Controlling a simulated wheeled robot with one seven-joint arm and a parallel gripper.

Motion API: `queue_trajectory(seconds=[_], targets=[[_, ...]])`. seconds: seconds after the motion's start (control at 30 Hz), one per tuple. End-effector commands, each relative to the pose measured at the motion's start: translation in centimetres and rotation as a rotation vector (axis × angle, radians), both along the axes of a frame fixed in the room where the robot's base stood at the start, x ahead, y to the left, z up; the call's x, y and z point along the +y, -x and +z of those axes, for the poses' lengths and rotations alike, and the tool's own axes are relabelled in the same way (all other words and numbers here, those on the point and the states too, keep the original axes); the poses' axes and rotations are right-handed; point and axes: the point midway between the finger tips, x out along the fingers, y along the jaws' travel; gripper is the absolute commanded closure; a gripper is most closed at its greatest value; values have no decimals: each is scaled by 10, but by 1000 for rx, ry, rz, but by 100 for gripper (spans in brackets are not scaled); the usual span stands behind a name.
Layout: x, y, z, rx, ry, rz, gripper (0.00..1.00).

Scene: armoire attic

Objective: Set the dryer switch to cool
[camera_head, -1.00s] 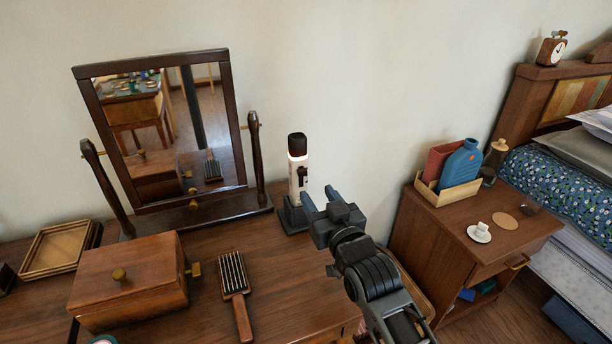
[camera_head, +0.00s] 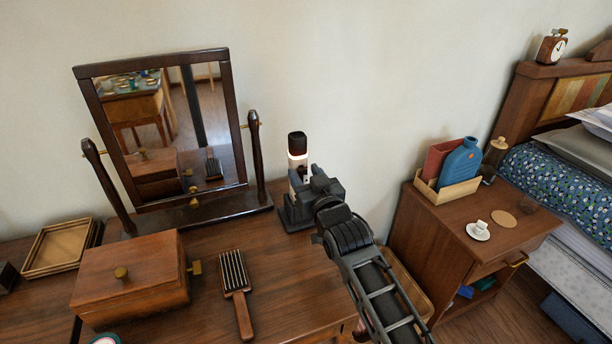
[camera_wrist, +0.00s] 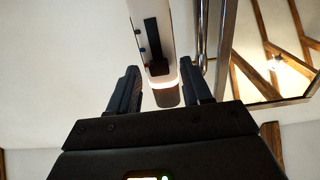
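The dryer (camera_head: 297,164) stands upright in a dark stand on the dresser, with a pale body, a dark top and a glowing ring. My gripper (camera_head: 303,184) is in front of the dryer's body and covers part of it, including the area of its switch. In the wrist view the dryer (camera_wrist: 148,14) appears upside down, with a long dark strip and small blue and red marks on its side. My gripper (camera_wrist: 160,78) is open there, with one finger on each side of the dryer's line. I cannot tell whether either finger touches it, nor the switch setting.
A tilting mirror (camera_head: 165,130) stands left of the dryer. A wooden box (camera_head: 130,278) and a brush (camera_head: 236,285) lie on the dresser in front. A nightstand (camera_head: 425,235) with a blue bottle (camera_head: 461,162) is at the right. The wall is close behind the dryer.

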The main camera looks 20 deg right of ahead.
Motion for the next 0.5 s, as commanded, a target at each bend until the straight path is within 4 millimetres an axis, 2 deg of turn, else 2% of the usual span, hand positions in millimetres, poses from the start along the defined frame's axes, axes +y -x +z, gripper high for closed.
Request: queue_trajectory(seconds=[0.07, 0.5], targets=[[0, 0, 0, 0, 0, 0, 58], [0, 0, 0, 0, 0, 0, 100]])
